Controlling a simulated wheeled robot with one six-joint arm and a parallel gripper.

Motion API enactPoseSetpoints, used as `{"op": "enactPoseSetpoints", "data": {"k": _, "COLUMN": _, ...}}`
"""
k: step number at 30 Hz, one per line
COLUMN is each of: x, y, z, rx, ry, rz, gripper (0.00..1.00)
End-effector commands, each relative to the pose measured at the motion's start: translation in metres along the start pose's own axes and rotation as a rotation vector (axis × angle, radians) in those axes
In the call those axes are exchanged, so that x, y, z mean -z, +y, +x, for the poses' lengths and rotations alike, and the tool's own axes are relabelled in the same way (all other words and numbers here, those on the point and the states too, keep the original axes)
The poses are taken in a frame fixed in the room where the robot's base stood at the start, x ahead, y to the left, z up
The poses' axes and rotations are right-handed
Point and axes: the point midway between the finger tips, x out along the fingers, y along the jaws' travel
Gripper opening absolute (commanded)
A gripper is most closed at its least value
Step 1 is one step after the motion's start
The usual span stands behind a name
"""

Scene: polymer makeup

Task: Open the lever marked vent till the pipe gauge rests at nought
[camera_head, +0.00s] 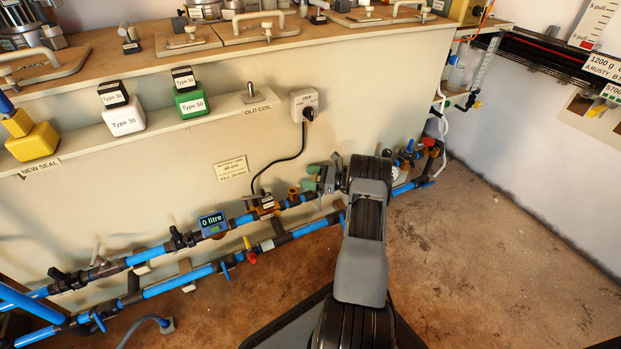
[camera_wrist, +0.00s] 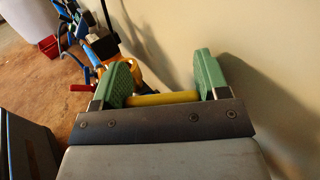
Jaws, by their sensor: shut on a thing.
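My gripper (camera_head: 313,178) is at the pipes along the low bench wall. In the wrist view its two green finger pads (camera_wrist: 165,84) are shut on a yellow bar (camera_wrist: 163,99), which spans between them. I cannot read a vent mark on it, and my arm hides its far side in the head view. No label reading vent is legible. A round fitting, perhaps a gauge (camera_head: 405,153), stands on the pipe right of my arm. Its reading is too small to tell. A blue meter (camera_head: 213,224) on the upper pipe reads 0 litre.
Blue pipes (camera_head: 165,286) with several valves run low along the wall. A red-handled valve (camera_head: 249,252) sits on the lower pipe. A black cord hangs from the wall plug (camera_head: 304,105). A shelf holds labelled bottles (camera_head: 123,117). The floor at right (camera_head: 480,250) is clear.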

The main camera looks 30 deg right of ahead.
Motion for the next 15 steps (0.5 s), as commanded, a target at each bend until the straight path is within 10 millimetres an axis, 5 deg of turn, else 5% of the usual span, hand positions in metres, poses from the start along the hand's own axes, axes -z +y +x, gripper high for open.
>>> {"op": "enactPoseSetpoints", "data": {"k": 2, "x": 0.0002, "y": 0.0005, "z": 0.0004, "rx": -0.001, "ry": -0.001, "rz": 0.002, "gripper": 0.44}}
{"op": "enactPoseSetpoints", "data": {"k": 3, "x": 0.0002, "y": 0.0005, "z": 0.0005, "rx": -0.001, "ry": -0.001, "rz": 0.002, "gripper": 0.71}}
{"op": "enactPoseSetpoints", "data": {"k": 10, "x": 0.0001, "y": 0.0002, "z": 0.0003, "rx": 0.0, "ry": -0.001, "rz": 0.001, "gripper": 0.93}}
{"op": "enactPoseSetpoints", "data": {"k": 15, "x": -0.0001, "y": -0.0003, "z": 0.0003, "rx": 0.002, "ry": -0.001, "rz": 0.0, "gripper": 0.94}}
